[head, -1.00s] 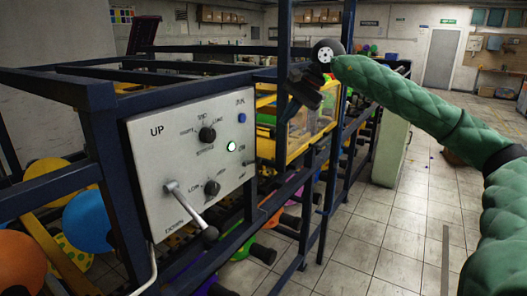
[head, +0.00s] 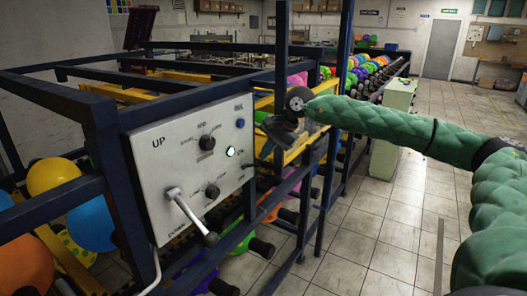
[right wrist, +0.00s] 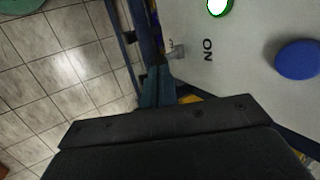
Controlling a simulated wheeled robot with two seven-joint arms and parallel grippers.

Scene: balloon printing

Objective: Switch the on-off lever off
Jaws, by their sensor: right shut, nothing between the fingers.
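The white control panel (head: 170,150) stands at the left of the head view, with knobs, a green-lit button (head: 231,152) and a long lever (head: 190,215). The small grey on-off lever (right wrist: 176,52) shows beside the word ON in the right wrist view. In the head view it is small and hard to make out at the panel's right edge. My right gripper (head: 266,150) is shut and empty beside that edge. In the right wrist view its fingertips (right wrist: 158,84) are close to the lever; I cannot tell whether they touch. My left gripper is not in view.
Dark blue frame bars (head: 110,150) surround the panel, and an upright post (head: 337,110) stands near my right arm. A blue button (right wrist: 297,59) sits on the panel. Balloons (head: 88,222) lie at left. The tiled floor (head: 400,225) at right is clear.

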